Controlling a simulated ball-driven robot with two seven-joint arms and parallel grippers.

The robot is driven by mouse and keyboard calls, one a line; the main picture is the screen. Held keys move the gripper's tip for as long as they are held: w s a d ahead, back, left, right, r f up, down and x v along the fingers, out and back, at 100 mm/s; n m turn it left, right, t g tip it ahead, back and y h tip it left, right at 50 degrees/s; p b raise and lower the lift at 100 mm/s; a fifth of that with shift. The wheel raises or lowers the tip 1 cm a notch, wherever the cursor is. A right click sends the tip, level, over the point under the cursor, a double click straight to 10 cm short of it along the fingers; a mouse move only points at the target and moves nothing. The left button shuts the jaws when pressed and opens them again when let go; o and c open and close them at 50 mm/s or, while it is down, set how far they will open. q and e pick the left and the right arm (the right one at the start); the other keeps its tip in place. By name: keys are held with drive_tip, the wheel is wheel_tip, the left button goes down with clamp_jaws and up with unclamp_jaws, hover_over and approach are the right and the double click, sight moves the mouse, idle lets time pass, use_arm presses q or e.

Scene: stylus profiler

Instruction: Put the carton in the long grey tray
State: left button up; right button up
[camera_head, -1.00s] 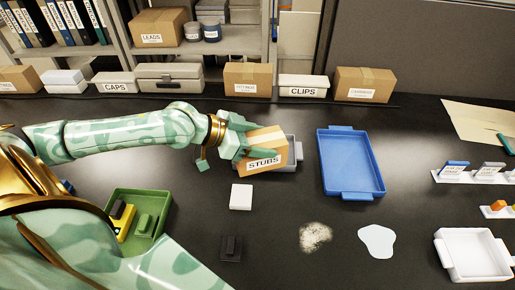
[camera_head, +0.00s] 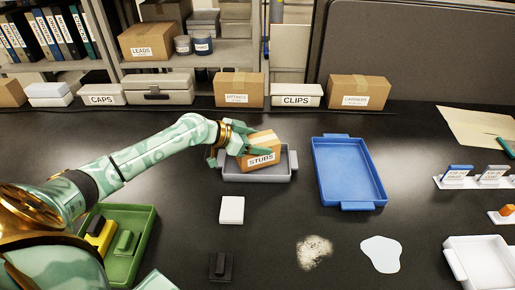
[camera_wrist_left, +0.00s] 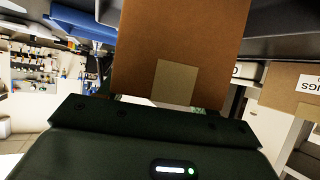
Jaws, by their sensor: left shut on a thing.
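The carton (camera_head: 262,150) is a brown box with a white STUBS label. My left gripper (camera_head: 247,147) is shut on it. The carton is tilted and sits over the long grey tray (camera_head: 285,177); I cannot tell whether it touches the tray's floor. The tray lies on the black bench, its right end showing empty. In the left wrist view the carton (camera_wrist_left: 185,45) fills the upper middle, with a tape patch on its face. My right gripper is not in view.
A blue tray (camera_head: 321,172) lies right of the grey tray. A green tray (camera_head: 147,224) holding items is at the lower left. A white block (camera_head: 231,210), a dark block (camera_head: 222,266), a powder patch (camera_head: 314,251) and a pale puddle (camera_head: 380,254) are in front. Boxes line the back.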

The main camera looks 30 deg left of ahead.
use_arm(q)
drive_tip(key=shift+f, duration=0.85)
drive_tip(key=shift+f+b, duration=0.25)
drive_tip(key=shift+b, duration=0.05)
drive_tip(key=o, duration=1.4)
drive_tip(key=shift+r, duration=0.1)
